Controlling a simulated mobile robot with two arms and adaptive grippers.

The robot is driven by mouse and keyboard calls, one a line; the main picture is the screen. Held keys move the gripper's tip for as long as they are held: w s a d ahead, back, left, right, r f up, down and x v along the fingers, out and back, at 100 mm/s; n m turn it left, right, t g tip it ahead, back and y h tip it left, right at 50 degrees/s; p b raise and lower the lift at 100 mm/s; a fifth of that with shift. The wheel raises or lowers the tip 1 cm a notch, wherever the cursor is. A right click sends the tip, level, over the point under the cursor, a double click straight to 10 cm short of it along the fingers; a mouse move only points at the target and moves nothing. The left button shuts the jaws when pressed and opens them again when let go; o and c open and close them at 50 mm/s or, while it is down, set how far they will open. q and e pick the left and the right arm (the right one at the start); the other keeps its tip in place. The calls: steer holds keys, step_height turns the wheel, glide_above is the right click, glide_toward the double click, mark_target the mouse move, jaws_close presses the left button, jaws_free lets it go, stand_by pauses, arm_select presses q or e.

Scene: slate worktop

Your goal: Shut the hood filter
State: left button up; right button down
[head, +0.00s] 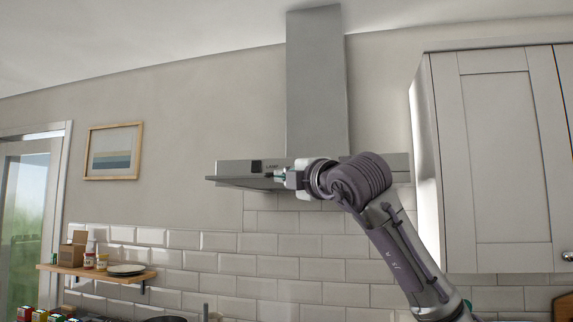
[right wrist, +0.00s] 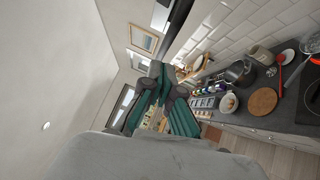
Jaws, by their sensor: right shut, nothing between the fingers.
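The range hood (head: 318,80) hangs on the wall in the middle of the head view, a steel chimney above a wide, flat canopy (head: 232,168). A thin grey panel (head: 243,182), seemingly the filter, shows along the canopy's underside at the left. How far it hangs open cannot be told. My right gripper (head: 281,175) is shut and empty in front of the canopy, overlapping its middle in the picture. Whether it touches the hood is unclear. In the right wrist view its teal-padded fingers (right wrist: 164,80) come together. My left gripper is not in view.
A white wall cabinet (head: 495,150) stands to the right of my right arm. A wooden shelf (head: 100,272) with jars and a plate is low at the left. In the right wrist view, the worktop (right wrist: 290,105) holds a pan, a round cork mat (right wrist: 263,101) and utensils.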

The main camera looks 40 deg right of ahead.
steer(key=shift+w+d+r, duration=0.1)
steer(key=shift+w+d, duration=0.3)
steer(key=shift+d, duration=0.3)
steer(key=shift+a, duration=0.15)
steer(key=w+d+p, duration=0.2)
steer(key=w+d, duration=0.1)
steer(key=w+d+p, duration=0.2)
steer(key=w+d, duration=0.1)
steer(key=d, duration=0.1)
steer(key=w+d+p, duration=0.2)
steer(key=w+d, duration=0.1)
steer(key=shift+d+r, duration=0.25)
steer(key=shift+d, duration=0.05)
steer(key=w+d, duration=0.1)
steer(key=w+d+p, duration=0.2)
steer(key=d, duration=0.1)
steer(key=shift+w+f, duration=0.15)
steer(key=shift+f, duration=0.1)
steer(key=shift+d+r, duration=0.1)
steer(key=shift+r, duration=0.1)
